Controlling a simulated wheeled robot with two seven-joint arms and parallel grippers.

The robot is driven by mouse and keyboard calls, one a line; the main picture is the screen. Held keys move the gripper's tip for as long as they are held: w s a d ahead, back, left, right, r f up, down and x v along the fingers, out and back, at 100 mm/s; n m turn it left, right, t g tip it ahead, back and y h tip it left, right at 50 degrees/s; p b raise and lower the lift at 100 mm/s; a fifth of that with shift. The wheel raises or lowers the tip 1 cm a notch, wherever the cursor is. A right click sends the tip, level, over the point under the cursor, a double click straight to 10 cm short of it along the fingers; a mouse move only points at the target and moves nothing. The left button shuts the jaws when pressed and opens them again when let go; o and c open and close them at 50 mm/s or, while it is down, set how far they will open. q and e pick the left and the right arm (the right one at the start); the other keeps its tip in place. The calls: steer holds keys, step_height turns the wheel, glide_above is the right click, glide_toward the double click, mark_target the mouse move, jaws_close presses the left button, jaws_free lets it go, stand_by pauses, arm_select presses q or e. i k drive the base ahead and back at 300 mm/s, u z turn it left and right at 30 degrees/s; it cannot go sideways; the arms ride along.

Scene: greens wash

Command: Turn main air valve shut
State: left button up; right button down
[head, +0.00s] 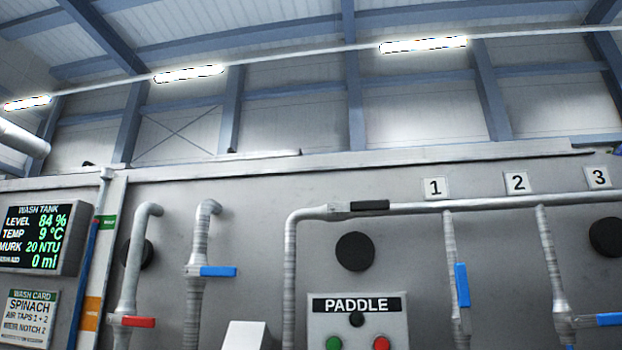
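A long black lever (370,205) sits on the upper air pipe (420,208), just after the pipe bends from vertical to horizontal. The lever lies along the pipe. It appears to be the main air valve, though no label on it is visible. Tap branches drop from this pipe under the number plates 1 (436,187), 2 (516,183) and 3 (598,177). The blue lever under 1 (462,285) points along its pipe; the blue lever under 2 (608,319) sticks out sideways. Neither gripper is in view.
A PADDLE box (358,328) with green and red buttons is below. A red lever (138,321) and a blue lever (218,271) stick out sideways from pipes at left. A wash tank display (40,238) and wash card (31,317) are far left.

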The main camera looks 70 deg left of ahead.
mark_target(378, 205)
steer(key=k, duration=0.45)
steer(key=u, duration=1.25)
